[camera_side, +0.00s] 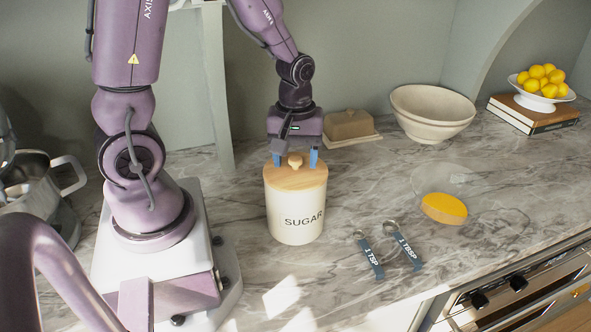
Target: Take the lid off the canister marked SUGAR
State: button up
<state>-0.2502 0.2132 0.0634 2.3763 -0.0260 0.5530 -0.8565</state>
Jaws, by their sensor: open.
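The cream canister marked SUGAR (294,213) stands upright on the marble counter, left of the picture's middle. Its round wooden lid (296,178) sits on top, with a small wooden knob (295,161) at its centre. My gripper (296,160) points down just over the lid. Its two blue-tipped fingers are open, one on each side of the knob. The fingertips are close to the lid's top; I cannot tell whether they touch it.
Measuring spoons tagged 1 TSP (370,256) and 1 TBSP (404,248) lie right of the canister. Behind are a butter dish (349,127) and a bowl (432,110). A yellow-orange disc (444,208) and clear dish (442,177) lie right. The counter (345,200) immediately right of the canister is clear.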

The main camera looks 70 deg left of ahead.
jog(key=c, duration=1)
